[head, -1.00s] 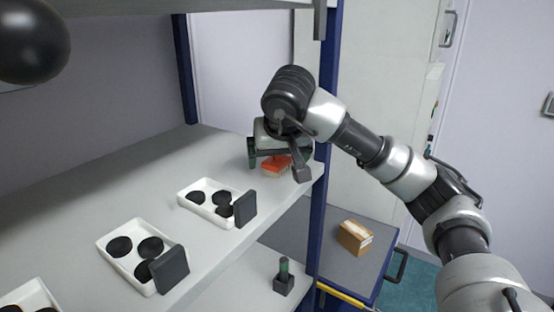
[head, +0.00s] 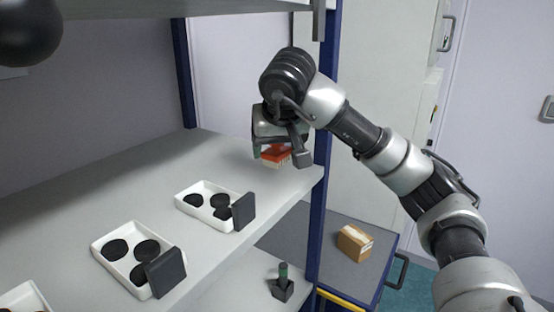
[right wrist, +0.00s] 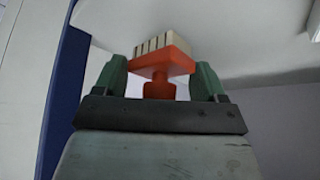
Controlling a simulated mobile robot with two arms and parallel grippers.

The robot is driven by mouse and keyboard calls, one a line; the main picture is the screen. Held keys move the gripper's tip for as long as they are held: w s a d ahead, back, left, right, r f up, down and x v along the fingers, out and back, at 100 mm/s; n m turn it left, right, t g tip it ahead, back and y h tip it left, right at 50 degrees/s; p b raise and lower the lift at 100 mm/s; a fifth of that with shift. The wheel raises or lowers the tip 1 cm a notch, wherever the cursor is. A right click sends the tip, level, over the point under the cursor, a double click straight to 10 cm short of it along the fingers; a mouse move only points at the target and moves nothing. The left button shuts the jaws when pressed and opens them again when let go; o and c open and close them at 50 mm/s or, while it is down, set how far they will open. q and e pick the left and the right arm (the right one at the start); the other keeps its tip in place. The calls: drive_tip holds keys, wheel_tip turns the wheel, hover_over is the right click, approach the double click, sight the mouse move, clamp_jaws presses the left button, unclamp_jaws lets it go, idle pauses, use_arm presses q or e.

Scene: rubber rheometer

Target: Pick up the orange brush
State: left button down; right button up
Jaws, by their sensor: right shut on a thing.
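The orange brush (head: 277,154) is at the far right end of the shelf, pale bristles pointing down. My right gripper (head: 279,158) is shut on it from above. The brush appears just clear of the shelf surface, though the gap is hard to judge. In the right wrist view the brush's orange body (right wrist: 160,62) and cream bristles (right wrist: 163,43) show between the green fingers of my right gripper (right wrist: 163,76). The gripper partly hides the brush in the head view. My left gripper is not in view.
The shelf (head: 130,190) holds white trays with black discs, one tray (head: 183,205) nearest the brush. Dark blocks stand at their right ends. A blue post (head: 318,215) is close to the gripper's right.

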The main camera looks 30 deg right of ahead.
drive_tip(key=s+a+b, duration=0.1)
drive_tip(key=s+a, duration=0.2)
drive_tip(key=s, duration=0.5)
drive_tip(key=s+a, duration=0.4)
drive_tip(key=s, duration=0.4)
drive_tip(key=shift+s+r+b, duration=0.35)
drive_tip(key=shift+r, duration=0.05)
